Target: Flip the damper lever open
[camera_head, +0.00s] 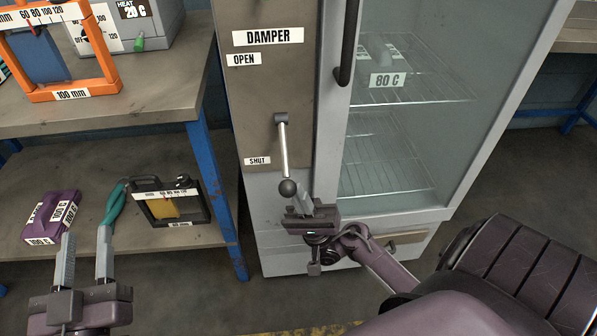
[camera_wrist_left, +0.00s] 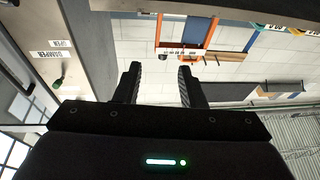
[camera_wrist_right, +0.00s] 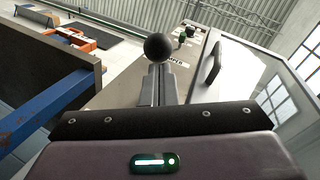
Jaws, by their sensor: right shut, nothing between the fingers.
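The damper lever (camera_head: 284,150) is a metal rod with a dark ball knob (camera_head: 288,188). It hangs down from its pivot on the cabinet panel, beside the SHUT label (camera_head: 257,161); the OPEN label (camera_head: 244,59) is higher up. My right gripper (camera_head: 318,208) is shut and empty, just below and right of the knob. In the right wrist view the knob (camera_wrist_right: 160,47) appears right beyond the shut fingertips (camera_wrist_right: 159,72); I cannot tell whether they touch. My left gripper (camera_head: 86,233) is open and empty at the lower left, its fingers (camera_wrist_left: 160,75) apart.
The cabinet's glass door (camera_head: 400,120) with a dark handle (camera_head: 348,42) is right of the lever. A workbench (camera_head: 160,95) stands at the left, with an orange frame (camera_head: 98,80) on top. Its lower shelf holds a purple block (camera_head: 50,218) and a dark frame (camera_head: 150,212).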

